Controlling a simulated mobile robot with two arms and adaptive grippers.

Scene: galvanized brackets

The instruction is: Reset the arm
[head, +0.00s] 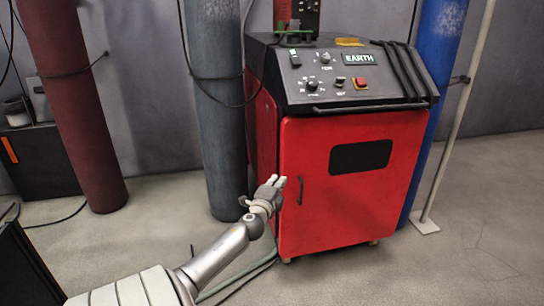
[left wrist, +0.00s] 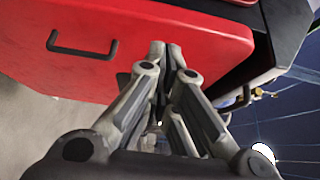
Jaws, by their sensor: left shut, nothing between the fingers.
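My left arm reaches in from the lower left in the head view. Its gripper (head: 278,183) is in front of the left edge of a red machine cabinet (head: 345,215), close to the door handle (head: 300,190). In the left wrist view the gripper fingers (left wrist: 166,52) are together and empty, in front of the red cabinet door (left wrist: 190,30). Whether the fingertips touch the door cannot be told. The door handle also shows in the left wrist view (left wrist: 82,48), to the left of the fingers. My right gripper is in neither view.
A control panel (head: 335,85) tops the cabinet. A grey-blue cylinder (head: 215,110) stands left of it, a dark red cylinder (head: 70,100) farther left, and a blue cylinder (head: 437,60) behind on the right. Cables (head: 240,280) lie on the floor. The right floor is mostly clear.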

